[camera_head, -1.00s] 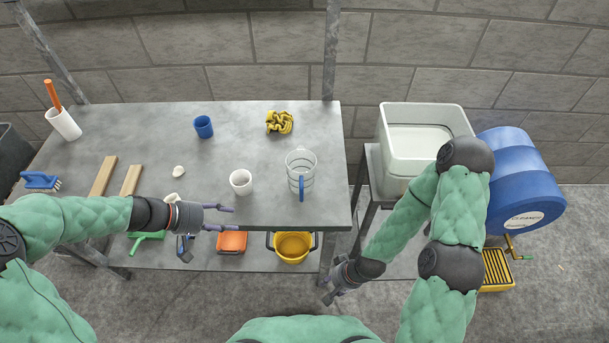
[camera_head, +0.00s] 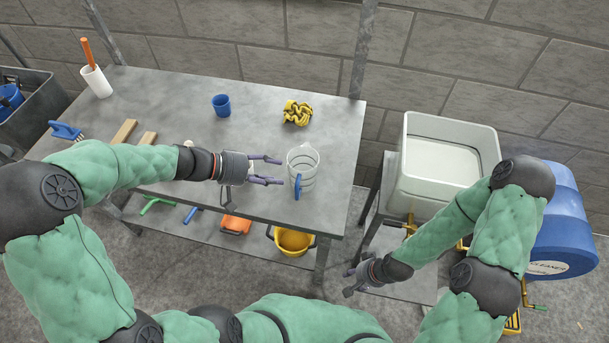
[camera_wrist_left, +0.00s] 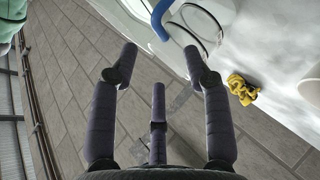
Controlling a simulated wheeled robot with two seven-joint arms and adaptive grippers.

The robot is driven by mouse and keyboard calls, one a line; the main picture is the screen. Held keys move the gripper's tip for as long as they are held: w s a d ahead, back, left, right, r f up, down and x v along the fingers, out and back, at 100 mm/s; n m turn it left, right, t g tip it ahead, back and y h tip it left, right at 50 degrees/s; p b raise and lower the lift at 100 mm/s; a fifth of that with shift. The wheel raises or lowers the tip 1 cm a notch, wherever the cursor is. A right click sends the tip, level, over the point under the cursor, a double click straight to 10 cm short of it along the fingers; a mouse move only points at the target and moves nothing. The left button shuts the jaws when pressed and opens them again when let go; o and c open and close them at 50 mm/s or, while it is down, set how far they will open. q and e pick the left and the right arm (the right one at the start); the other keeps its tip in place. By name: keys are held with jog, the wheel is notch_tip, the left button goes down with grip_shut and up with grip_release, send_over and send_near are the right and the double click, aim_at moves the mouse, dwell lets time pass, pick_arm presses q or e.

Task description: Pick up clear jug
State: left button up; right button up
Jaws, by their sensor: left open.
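The clear jug (camera_head: 306,160) with a blue handle (camera_head: 297,187) stands upright near the right end of the grey table, its handle towards the front. My left gripper (camera_head: 283,170) is open, its fingers pointing right at the jug from its left side, just short of it in the head view. In the left wrist view the jug's clear body (camera_wrist_left: 205,22) and blue handle show at the top, beyond the open, empty fingers (camera_wrist_left: 158,62). My right gripper (camera_head: 350,281) hangs in front of the side stand, away from the jug; its finger opening is unclear.
A yellow cloth (camera_head: 297,112) and a blue cup (camera_head: 221,105) are behind on the table (camera_head: 255,75). A white holder (camera_head: 96,82) stands far left. A white basin (camera_head: 410,170) and a blue drum (camera_head: 570,230) are right. A yellow bucket (camera_head: 293,241) is below.

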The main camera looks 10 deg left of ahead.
aim_at(298, 176)
pick_arm(q)
jog(key=shift+b+x, duration=0.95)
jog(key=shift+x, duration=2.45)
jog(key=shift+r, duration=0.1)
jog(key=shift+c, duration=0.3)
grip_shut()
